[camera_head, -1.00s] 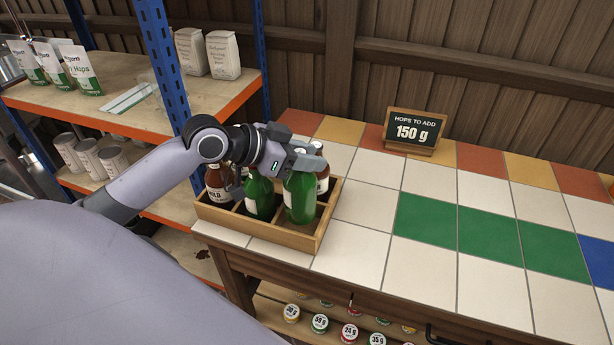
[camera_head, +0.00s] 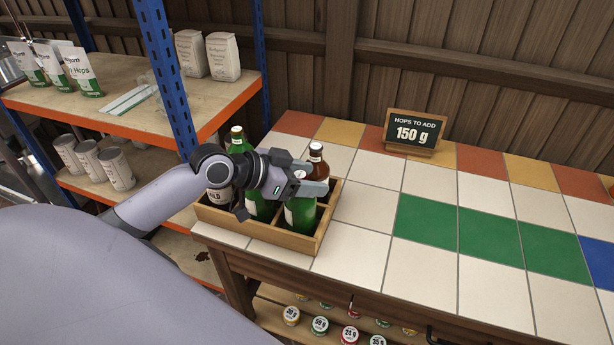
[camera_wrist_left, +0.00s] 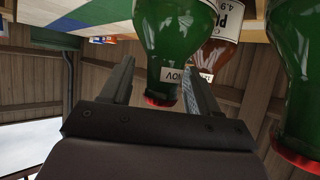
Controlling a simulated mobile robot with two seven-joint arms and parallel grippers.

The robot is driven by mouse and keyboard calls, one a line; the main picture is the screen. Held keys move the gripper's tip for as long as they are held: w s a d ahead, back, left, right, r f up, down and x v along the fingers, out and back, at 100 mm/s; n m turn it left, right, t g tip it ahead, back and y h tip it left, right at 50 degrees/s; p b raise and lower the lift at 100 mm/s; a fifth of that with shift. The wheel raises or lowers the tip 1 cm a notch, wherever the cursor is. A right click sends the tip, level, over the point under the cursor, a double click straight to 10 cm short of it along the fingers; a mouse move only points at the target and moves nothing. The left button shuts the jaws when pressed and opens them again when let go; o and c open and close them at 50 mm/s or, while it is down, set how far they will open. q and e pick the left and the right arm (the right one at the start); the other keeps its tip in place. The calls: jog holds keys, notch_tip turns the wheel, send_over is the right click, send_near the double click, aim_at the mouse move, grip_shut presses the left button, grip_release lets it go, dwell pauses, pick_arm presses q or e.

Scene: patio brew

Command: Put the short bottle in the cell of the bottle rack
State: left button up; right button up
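The short bottle, green with a pale label (camera_head: 299,216), stands in the front right cell of the wooden bottle rack (camera_head: 283,240). Its top is hidden by my left gripper (camera_head: 312,183) in the head view. In the left wrist view the green bottle (camera_wrist_left: 172,35) has its neck and red cap between the two fingers (camera_wrist_left: 160,88). The fingers are spread, with a gap between the left finger and the neck. Whether the right finger touches the neck is unclear. My right gripper is in neither view.
Other green bottles (camera_head: 260,208) and brown bottles (camera_head: 317,158) stand in neighbouring cells, close to my gripper. A shelf with a blue post (camera_head: 168,75) rises behind my arm. A hops sign (camera_head: 414,132) stands on the tiled table; the tiles right of the rack are clear.

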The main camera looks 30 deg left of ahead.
pick_arm(q)
jog(key=shift+r, duration=0.15)
jog(key=shift+s+a+r, duration=0.15)
jog(key=shift+s+a, duration=0.2)
jog(key=shift+s, duration=0.05)
jog(key=v, duration=1.1)
dwell(0.5)
